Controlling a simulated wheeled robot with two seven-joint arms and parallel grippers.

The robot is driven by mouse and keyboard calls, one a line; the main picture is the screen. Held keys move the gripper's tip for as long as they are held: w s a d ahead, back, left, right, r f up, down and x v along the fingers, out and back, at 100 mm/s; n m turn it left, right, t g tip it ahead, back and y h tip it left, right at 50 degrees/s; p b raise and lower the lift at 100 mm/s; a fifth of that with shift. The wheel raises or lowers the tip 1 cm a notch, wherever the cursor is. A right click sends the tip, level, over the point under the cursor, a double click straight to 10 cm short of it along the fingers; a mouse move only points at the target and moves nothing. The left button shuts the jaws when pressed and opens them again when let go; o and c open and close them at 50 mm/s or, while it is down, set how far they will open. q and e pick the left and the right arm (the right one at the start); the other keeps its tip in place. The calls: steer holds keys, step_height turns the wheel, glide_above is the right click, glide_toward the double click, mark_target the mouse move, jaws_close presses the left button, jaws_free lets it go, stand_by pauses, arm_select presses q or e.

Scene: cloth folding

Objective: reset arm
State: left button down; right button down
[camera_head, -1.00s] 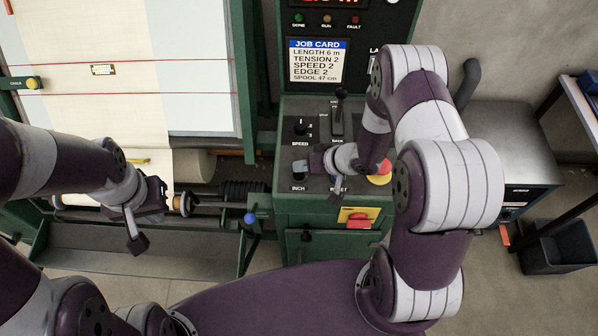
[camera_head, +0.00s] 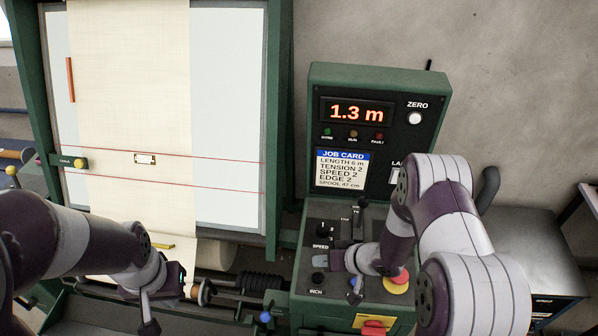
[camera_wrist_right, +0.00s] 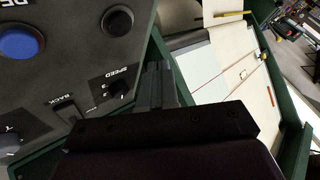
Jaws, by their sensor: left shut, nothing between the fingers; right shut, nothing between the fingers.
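My right arm reaches over the green machine's control panel (camera_head: 375,218). My right gripper (camera_head: 328,261) is shut and empty above the panel, beside the INCH button (camera_head: 318,278). In the right wrist view its closed fingers (camera_wrist_right: 157,82) point past the SPEED knob (camera_wrist_right: 118,90), with a blue button (camera_wrist_right: 18,44) at the left. My left gripper (camera_head: 172,284) is shut and empty at the lower left, near the end of the roller (camera_head: 205,293). The arm partly hides it, and I cannot tell if it touches anything.
Cream cloth (camera_head: 150,100) hangs over a pale board with red lines. The display (camera_head: 357,112) reads 1.3 m above a job card (camera_head: 342,168). A red-and-yellow stop button (camera_head: 397,280) is close to my right arm. A grey cabinet (camera_head: 530,250) stands right.

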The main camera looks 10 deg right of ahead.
steer(key=d+f+h, duration=0.1)
steer(key=s+d+g, duration=0.1)
steer(key=s+d+f+h, duration=0.1)
steer(key=shift+s+d+f+n+h, duration=0.25)
steer(key=shift+d+f+n+h, duration=0.05)
steer(key=shift+f+n, duration=0.1)
steer(key=d+h, duration=0.1)
steer(key=s+d+g+h+b, duration=0.1)
steer(key=s+d, duration=0.1)
steer(key=d, duration=0.1)
steer(key=shift+d+g+h+b, duration=0.1)
steer(key=shift+g+h+b, duration=0.3)
steer(key=s+d+h+b, duration=0.1)
steer(key=s+d+r+g+h+b, duration=0.1)
steer(key=s+b, duration=0.1)
steer(key=shift+s+d+r+m+g+b, duration=0.1)
steer(key=shift+s+d+m+g+b, duration=0.1)
steer(key=shift+m+g+b, duration=0.1)
steer(key=s+a+r+m+b, duration=0.1)
steer(key=s+a+r+b, duration=0.4)
steer(key=b, duration=0.3)
steer(key=shift+s+a+r, duration=0.15)
steer(key=shift+s+r, duration=0.1)
steer(key=shift+r, duration=0.05)
steer(key=shift+s, duration=0.1)
